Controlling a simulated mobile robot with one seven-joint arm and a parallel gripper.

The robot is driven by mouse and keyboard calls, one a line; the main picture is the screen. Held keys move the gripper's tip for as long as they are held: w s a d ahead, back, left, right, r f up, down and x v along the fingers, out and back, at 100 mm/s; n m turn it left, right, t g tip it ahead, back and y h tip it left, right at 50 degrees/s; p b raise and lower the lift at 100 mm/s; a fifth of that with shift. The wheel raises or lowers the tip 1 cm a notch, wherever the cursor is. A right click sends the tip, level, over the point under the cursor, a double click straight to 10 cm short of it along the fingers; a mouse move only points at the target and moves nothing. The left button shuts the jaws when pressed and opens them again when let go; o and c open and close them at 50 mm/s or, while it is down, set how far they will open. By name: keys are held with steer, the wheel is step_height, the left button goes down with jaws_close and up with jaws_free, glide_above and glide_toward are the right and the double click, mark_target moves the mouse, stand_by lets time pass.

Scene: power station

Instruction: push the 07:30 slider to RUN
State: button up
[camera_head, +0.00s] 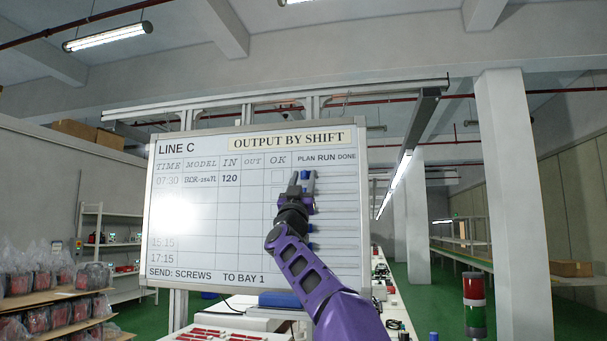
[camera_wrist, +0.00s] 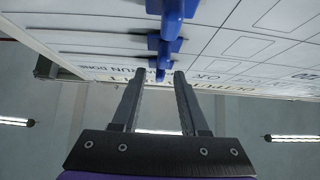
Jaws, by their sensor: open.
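The whiteboard (camera_head: 215,250) carries a row marked 07:30 and the heads PLAN, RUN and DONE at its upper right. The blue 07:30 slider (camera_head: 308,174) is under PLAN, at the left end of its track, partly hidden by my gripper (camera_head: 301,176). In the wrist view my gripper (camera_wrist: 158,74) is open and empty, its two dark fingers pointing up the picture. The farthest small blue slider, which looks like the 07:30 one (camera_wrist: 160,74), appears between the fingertips. I cannot tell whether they touch it.
Lower blue sliders (camera_head: 311,246) stand in the same column; two larger ones (camera_wrist: 166,44) show in the wrist view. A blue object (camera_head: 285,299) lies below the board. Shelves with red items (camera_head: 50,318) stand left, and a pillar (camera_head: 512,200) and signal light (camera_head: 474,300) right.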

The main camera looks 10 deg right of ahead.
steer(key=shift+c, duration=0.3)
jaws_close()
steer(key=shift+d, duration=0.1)
stand_by(1.1)
